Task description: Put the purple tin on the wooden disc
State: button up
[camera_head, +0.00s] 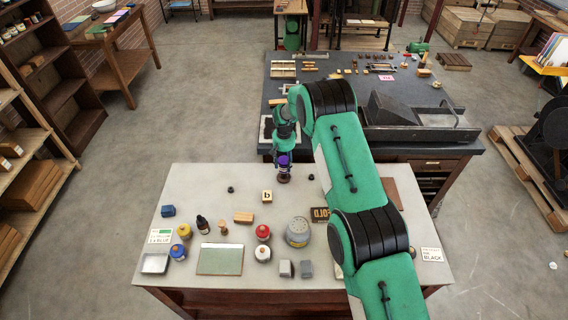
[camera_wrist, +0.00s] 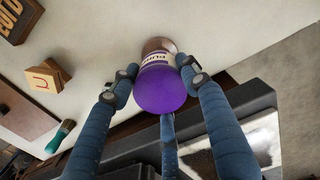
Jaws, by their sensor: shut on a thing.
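My gripper (camera_head: 284,152) is shut on the purple tin (camera_head: 284,161) at the far edge of the pale table. In the wrist view the tin (camera_wrist: 160,90) shows its purple end and a white label, with the gripper's fingers (camera_wrist: 157,74) around it. The brown wooden disc (camera_head: 284,179) shows just below the tin. In the wrist view a rim of the disc (camera_wrist: 158,44) shows behind the tin, which hides most of it. I cannot tell whether the tin touches the disc.
A block marked "b" (camera_head: 267,196) and a small dark piece (camera_head: 230,189) stand nearby on the pale table (camera_head: 205,180). A grey round tin (camera_head: 298,232), a red-topped jar (camera_head: 263,232) and bottles stand nearer. A dark bench (camera_head: 340,85) lies beyond.

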aim_at(284, 160)
jog(key=shift+f, duration=0.1)
jog(key=o, duration=1.3)
notch_tip(284, 160, up, 12)
jog(key=b, duration=0.1)
dwell(0.9)
